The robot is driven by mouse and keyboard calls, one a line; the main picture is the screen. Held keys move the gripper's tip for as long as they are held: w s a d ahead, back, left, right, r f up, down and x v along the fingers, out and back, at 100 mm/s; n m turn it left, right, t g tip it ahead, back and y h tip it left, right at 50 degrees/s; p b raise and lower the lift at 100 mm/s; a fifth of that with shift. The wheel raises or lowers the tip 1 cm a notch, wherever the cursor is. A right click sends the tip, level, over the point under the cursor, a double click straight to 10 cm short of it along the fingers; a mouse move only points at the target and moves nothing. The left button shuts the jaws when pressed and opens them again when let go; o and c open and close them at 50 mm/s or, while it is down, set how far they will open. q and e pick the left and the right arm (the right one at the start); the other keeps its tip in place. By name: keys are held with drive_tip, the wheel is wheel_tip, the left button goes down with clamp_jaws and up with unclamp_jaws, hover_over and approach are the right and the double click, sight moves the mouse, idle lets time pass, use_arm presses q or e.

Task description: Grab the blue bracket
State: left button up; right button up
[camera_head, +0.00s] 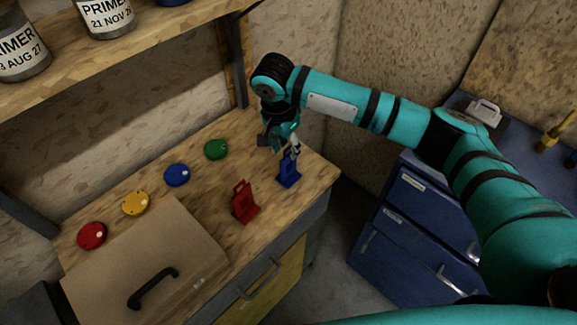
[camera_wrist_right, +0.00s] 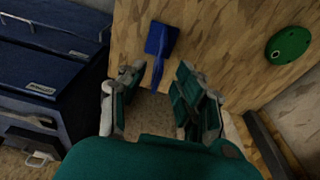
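The blue bracket (camera_head: 289,172) stands on the wooden worktop near its right edge, and it also shows in the right wrist view (camera_wrist_right: 161,40). My right gripper (camera_head: 290,152) is just above and behind it in the head view. In the right wrist view the fingers (camera_wrist_right: 158,76) are apart with nothing held between them. The narrow end of the bracket lines up with the gap between the fingertips; whether it is inside the gap I cannot tell. My left gripper is not in view.
A red bracket (camera_head: 244,202) stands left of the blue one. Red (camera_head: 92,235), yellow (camera_head: 135,203), blue (camera_head: 177,175) and green (camera_head: 215,149) discs lie along the worktop. A board with a black handle (camera_head: 153,288) lies in front. Blue drawers (camera_head: 420,225) stand right, across a floor gap.

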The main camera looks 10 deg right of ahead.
sight(290, 175)
drive_tip(key=shift+d+f, duration=0.1)
drive_tip(key=shift+f, duration=0.2)
drive_tip(key=f, duration=0.1)
drive_tip(key=f+p, duration=0.1)
drive_tip(key=d+f, duration=0.1)
drive_tip(key=shift+w+f, duration=0.25)
drive_tip(key=shift+f, duration=0.05)
drive_tip(key=shift+f+p, duration=0.3)
drive_tip(key=shift+f, duration=0.2)
clamp_jaws()
